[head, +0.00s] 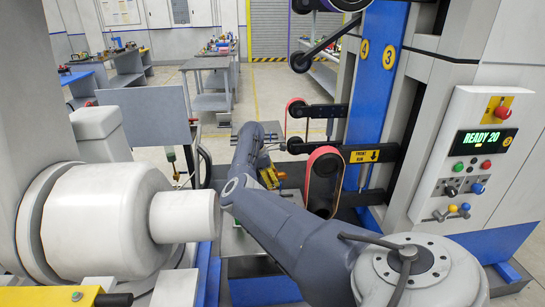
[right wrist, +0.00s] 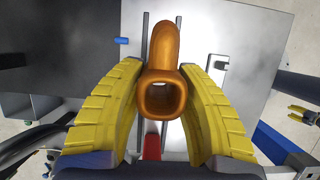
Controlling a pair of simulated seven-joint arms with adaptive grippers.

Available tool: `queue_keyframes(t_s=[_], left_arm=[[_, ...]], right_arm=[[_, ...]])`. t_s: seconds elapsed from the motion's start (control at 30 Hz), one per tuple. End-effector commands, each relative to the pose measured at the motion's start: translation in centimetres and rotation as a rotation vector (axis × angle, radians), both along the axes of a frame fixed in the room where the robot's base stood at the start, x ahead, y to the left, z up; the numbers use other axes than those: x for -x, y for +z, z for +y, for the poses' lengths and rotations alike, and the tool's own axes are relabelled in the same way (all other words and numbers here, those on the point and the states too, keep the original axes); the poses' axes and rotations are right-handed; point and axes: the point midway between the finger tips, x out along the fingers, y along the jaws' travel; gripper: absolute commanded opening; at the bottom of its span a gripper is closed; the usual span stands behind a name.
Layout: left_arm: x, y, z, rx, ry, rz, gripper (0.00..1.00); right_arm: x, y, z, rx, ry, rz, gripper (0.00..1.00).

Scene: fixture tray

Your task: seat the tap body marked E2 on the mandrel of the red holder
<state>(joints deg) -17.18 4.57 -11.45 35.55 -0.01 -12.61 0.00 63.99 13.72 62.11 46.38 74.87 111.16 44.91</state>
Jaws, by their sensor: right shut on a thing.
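My right gripper (head: 270,175) shows in the head view, low over the work area at the middle, its yellow fingers pointing down. In the right wrist view its two yellow fingers (right wrist: 160,100) are shut on an orange-brown tap body (right wrist: 163,42), with a square-mouthed opening toward the camera. No E2 mark is readable. A red piece (right wrist: 152,145) shows below the tap body, partly hidden; I cannot tell whether it is the red holder. No mandrel is clear. What looks like my left gripper (right wrist: 299,113) is small at the right edge of the right wrist view, its yellow fingers apart.
In the head view a red belt arm (head: 322,160) stands right of the gripper. A white machine (head: 120,222) fills the left, a control panel (head: 470,150) the right.

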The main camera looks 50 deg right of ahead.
Motion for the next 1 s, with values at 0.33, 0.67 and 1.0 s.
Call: queue_keyframes(t_s=[0.33, 0.67, 1.0], left_arm=[[0.0, 0.0, 0.0, 0.000, 0.000, 0.000, 0.44], [0.0, 0.0, 0.0, 0.000, 0.000, 0.000, 0.44], [0.0, 0.0, 0.0, 0.000, 0.000, 0.000, 0.44]], right_arm=[[0.0, -2.0, -0.1, 0.002, -0.001, 0.000, 0.00], [0.0, -2.7, -0.1, 0.002, -0.002, 0.000, 0.00], [0.0, -2.7, -0.1, 0.002, -0.002, 0.000, 0.00]])
